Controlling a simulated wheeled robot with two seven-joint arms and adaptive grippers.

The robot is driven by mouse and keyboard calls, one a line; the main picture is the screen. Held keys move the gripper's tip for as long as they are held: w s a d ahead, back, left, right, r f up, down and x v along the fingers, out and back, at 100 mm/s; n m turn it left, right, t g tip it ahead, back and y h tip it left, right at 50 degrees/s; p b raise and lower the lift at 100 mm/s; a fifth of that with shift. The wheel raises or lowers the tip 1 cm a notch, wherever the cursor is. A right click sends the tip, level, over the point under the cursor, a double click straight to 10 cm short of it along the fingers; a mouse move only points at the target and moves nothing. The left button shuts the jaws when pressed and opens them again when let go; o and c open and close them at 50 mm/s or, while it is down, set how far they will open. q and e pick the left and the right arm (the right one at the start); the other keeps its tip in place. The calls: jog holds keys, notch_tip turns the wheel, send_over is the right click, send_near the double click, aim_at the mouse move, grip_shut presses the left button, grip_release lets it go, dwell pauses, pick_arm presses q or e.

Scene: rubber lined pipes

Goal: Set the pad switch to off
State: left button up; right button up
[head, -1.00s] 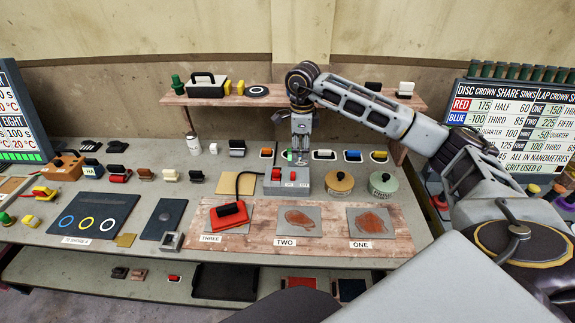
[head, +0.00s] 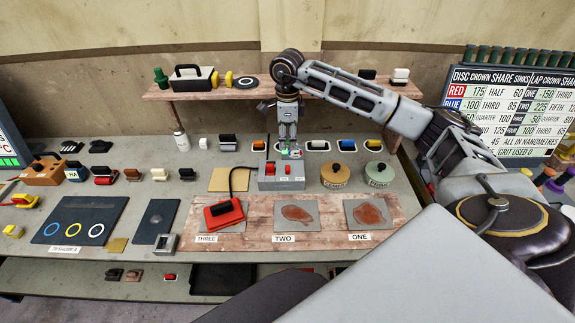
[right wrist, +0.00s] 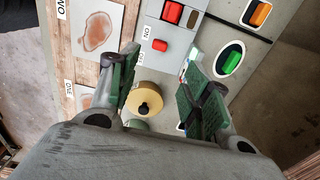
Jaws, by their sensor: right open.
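The pad switch is a grey box (head: 281,183) with two red parts on top, standing on the bench behind the red pad. A black cable runs from it to the red pad (head: 224,214). In the right wrist view, the box (right wrist: 181,38) shows a red rocker (right wrist: 172,12) and a red button (right wrist: 160,45), with ON and OFF labels beside them. My right gripper (head: 289,152) points down just above the back of the box. In the right wrist view its open, empty fingers (right wrist: 160,68) lie either side of the box's near end. My left gripper is out of view.
Two round lidded pots, one tan (head: 334,176) and one green (head: 376,174), stand right of the box. A row of coloured rockers (head: 317,146) lies behind it. A wooden board (head: 330,235) with stained plates is in front. A raised shelf (head: 310,92) runs behind.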

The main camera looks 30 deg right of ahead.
aim_at(288, 167)
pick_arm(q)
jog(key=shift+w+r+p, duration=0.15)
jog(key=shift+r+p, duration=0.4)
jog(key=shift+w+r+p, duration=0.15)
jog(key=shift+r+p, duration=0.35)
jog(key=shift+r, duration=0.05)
pick_arm(e)
notch_tip(288, 167, down, 13)
jog(key=shift+f, duration=0.1)
grip_shut()
